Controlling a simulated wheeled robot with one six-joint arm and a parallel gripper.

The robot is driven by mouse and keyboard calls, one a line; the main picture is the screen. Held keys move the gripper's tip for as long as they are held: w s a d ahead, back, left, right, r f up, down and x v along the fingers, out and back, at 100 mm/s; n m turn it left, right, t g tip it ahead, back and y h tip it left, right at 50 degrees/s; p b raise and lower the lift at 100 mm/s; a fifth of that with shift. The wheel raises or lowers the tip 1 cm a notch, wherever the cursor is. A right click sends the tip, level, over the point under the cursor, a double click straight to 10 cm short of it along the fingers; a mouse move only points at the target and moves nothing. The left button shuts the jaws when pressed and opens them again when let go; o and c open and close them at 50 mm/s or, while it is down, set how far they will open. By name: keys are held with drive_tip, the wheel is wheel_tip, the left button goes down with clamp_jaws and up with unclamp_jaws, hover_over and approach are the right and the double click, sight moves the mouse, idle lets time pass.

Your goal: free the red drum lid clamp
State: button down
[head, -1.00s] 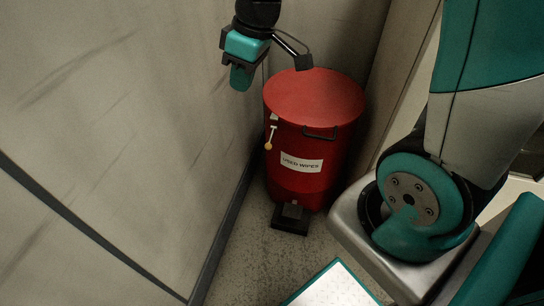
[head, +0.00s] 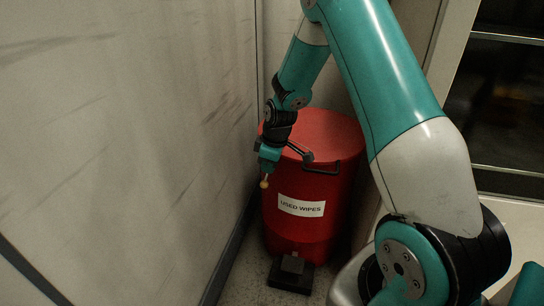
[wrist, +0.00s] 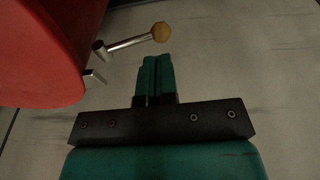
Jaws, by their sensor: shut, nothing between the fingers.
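The red drum (head: 310,230) has a "USED WIPES" label and stands in the corner. Its lid (head: 328,130) is flat and red. The lid clamp is a short metal lever with a tan ball knob (head: 264,184) at the drum's left side. In the wrist view the lever (wrist: 128,43) ends in the knob (wrist: 161,32), beyond my fingertips and slightly right of them. My gripper (head: 266,167) is at the drum's left side, just above the knob. In the wrist view its teal fingers (wrist: 158,62) are shut together and empty, apart from the knob. My gripper hides the clamp's base in the head view.
A wall (head: 130,120) runs close along the drum's left side, leaving a narrow gap. A black handle (head: 321,168) is on the drum's front, and a black pedal (head: 291,272) is at its foot. Another wall panel stands behind the drum.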

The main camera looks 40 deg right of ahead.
sight(266, 183)
drive_tip(key=shift+w+a+f+b, duration=0.1)
drive_tip(key=shift+w+f+b, duration=0.15)
drive_tip(key=shift+f, duration=0.85)
drive_tip(key=shift+w+a+f+b, duration=0.15)
drive_tip(key=shift+f+b, duration=0.1)
drive_tip(key=shift+f, duration=0.85)
drive_tip(key=shift+s+f, duration=0.1)
drive_tip(key=shift+f, duration=0.95)
drive_tip(key=shift+p, duration=0.35)
